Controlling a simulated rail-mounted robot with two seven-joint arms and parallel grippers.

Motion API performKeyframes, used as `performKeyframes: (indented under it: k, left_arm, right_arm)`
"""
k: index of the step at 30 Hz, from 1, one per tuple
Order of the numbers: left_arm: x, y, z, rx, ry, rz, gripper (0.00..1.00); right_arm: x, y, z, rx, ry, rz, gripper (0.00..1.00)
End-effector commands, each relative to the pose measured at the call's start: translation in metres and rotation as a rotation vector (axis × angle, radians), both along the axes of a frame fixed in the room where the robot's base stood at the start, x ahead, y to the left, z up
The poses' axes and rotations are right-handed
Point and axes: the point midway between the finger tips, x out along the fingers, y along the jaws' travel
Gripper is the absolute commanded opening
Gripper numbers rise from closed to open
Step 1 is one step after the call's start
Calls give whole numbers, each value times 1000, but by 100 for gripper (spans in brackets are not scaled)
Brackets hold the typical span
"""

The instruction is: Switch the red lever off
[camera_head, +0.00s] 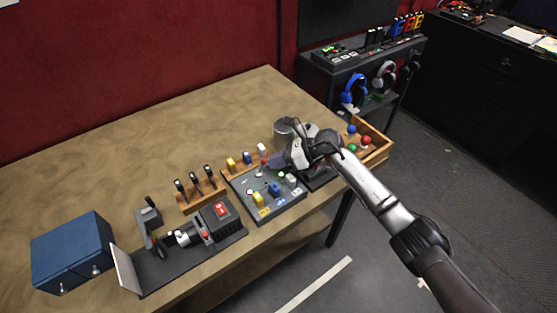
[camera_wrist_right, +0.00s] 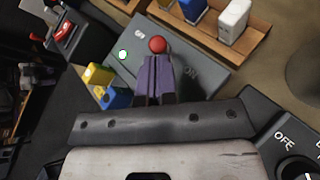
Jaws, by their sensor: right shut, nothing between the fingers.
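The red lever's round red knob (camera_wrist_right: 157,45) stands just beyond my right gripper's fingertips in the right wrist view. In the head view the red knob (camera_head: 262,149) shows small above the grey control panel (camera_head: 248,198). My right gripper (camera_head: 276,161) reaches in from the right over the panel's back part. In the wrist view its purple-grey fingers (camera_wrist_right: 156,74) are shut and empty, pointing at the knob. They hide the lever's stem, so I cannot tell whether they touch it. The panel has an ON mark to the right of the fingers. My left gripper is not in view.
Yellow and blue blocks (camera_wrist_right: 98,74) stand on the panel left of the fingers. A wooden rack with a blue and a white block (camera_wrist_right: 233,20) lies close behind. A blue box (camera_head: 72,252) stands at the table's left. The back of the table is clear.

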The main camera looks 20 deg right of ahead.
Motion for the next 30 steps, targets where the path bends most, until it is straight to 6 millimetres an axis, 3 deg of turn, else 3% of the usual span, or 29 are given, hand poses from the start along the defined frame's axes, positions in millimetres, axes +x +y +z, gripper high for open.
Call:
performKeyframes:
  k: [30]
  left_arm:
    - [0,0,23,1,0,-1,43]
  right_arm:
    - [-2,8,10,-164,-41,0,0]
